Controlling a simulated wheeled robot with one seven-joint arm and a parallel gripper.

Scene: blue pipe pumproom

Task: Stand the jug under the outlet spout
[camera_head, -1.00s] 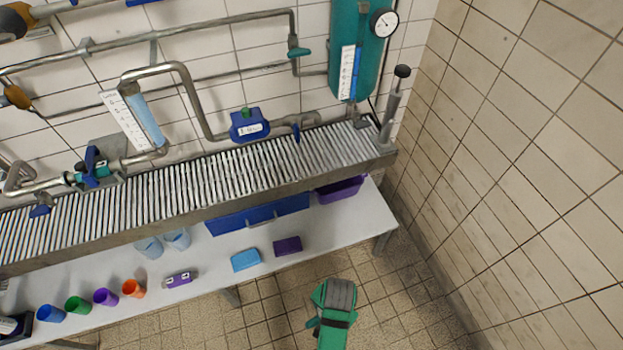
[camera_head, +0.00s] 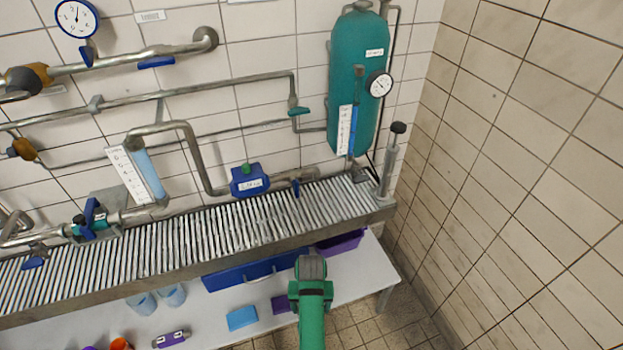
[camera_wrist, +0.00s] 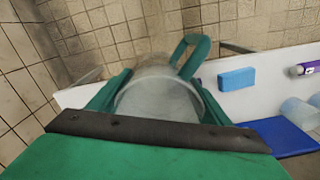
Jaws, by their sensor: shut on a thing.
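A clear jug (camera_wrist: 158,98) with a green handle (camera_wrist: 191,58) is between the green fingers of my gripper (camera_wrist: 160,85) in the wrist view. The fingers are shut on its sides. In the head view my gripper (camera_head: 311,268) is in front of the bench, below the right part of the slatted rack; the jug is hidden there. A short pipe with a blue lever (camera_head: 297,187) sits above the rack's right part. I cannot tell for certain which pipe end is the outlet spout.
The slatted rack (camera_head: 180,235) runs along the wall, with a pump-like upright (camera_head: 389,165) at its right end. On the white bench (camera_head: 205,310) below are a blue tray (camera_head: 240,272), a purple bin (camera_head: 341,243), a light blue block (camera_head: 242,318) and clear cups (camera_head: 172,295).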

